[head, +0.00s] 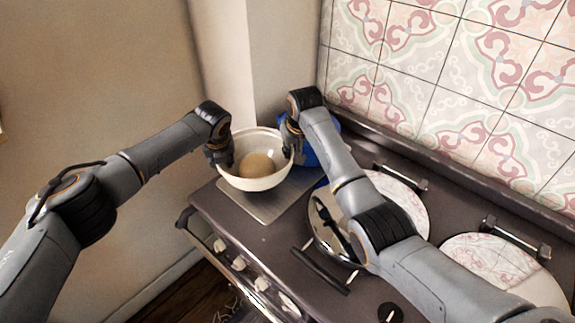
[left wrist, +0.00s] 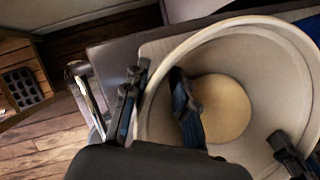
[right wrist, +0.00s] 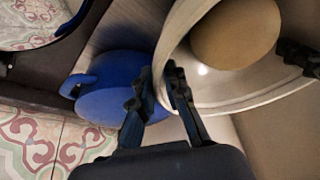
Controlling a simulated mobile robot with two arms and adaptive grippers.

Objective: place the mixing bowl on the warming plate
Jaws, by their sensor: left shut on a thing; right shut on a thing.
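The mixing bowl (head: 262,182) is cream, with a round tan ball of dough (head: 257,165) inside. It also shows in the left wrist view (left wrist: 163,82) and in the right wrist view (right wrist: 228,92). My left gripper (head: 222,158) is shut on its left rim, and my right gripper (head: 292,150) is shut on its right rim. In both wrist views the fingers straddle the bowl wall. The warming plate seems to be the flat grey plate (head: 264,207) at the stove's left end. The bowl overlaps it and hides its back part; I cannot tell whether they touch.
A blue pot (head: 325,154) stands close behind and right of the bowl; it shows in the right wrist view (right wrist: 118,103). Shiny round hob lids (head: 408,203) lie right of it, under my right arm. Walls bound the left and back. Knobs (head: 238,263) line the stove front.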

